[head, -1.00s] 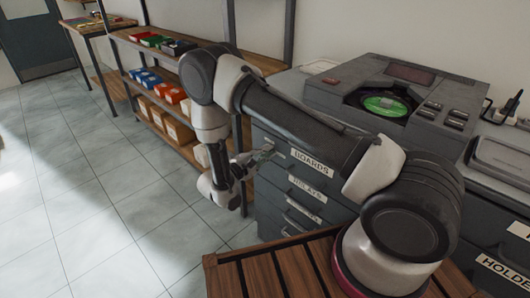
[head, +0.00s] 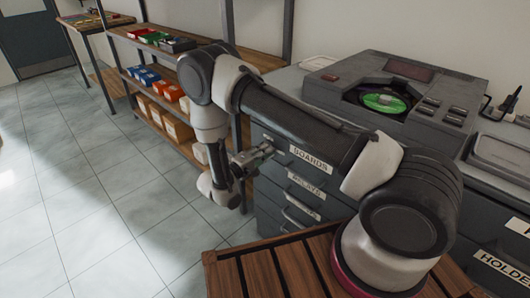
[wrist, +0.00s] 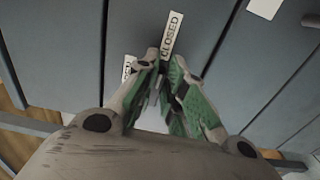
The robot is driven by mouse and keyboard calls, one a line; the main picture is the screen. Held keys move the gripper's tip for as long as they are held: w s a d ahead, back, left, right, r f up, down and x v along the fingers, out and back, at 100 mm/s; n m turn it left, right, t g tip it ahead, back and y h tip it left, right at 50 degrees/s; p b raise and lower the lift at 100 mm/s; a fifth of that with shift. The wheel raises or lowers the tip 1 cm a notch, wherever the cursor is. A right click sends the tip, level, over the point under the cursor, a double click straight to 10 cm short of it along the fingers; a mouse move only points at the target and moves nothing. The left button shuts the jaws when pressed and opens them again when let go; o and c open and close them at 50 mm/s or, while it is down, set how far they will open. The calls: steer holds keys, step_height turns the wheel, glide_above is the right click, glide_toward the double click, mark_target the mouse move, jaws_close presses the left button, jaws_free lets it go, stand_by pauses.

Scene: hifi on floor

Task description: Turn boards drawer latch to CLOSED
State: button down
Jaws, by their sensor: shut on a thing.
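The boards drawer (head: 311,171) is the top drawer of the grey cabinet and appears closed, with a white BOARDS label (head: 310,159). My gripper (head: 268,148) is at the left part of its front. In the wrist view, my gripper (wrist: 165,62) has its green-padded fingers close together against the grey front. They are shut on the latch, which they hide, so I cannot tell its angle. A CLOSED label (wrist: 172,34) stands just beyond the fingertips. A second white label (wrist: 128,66) shows beside the left finger, mostly covered and unreadable.
The relays drawer (head: 303,199) and another drawer with a bar handle lie below. A grey machine with a green disc (head: 384,103) stands on the cabinet. Shelves with coloured boxes (head: 150,77) stand behind my arm. The tiled floor (head: 110,210) at left is clear.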

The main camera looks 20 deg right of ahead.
steer(key=c, duration=1.5)
jaws_free()
steer(key=shift+a, duration=0.1)
steer(key=v, duration=1.1)
steer(key=shift+s+a, duration=0.25)
steer(key=shift+a, duration=0.05)
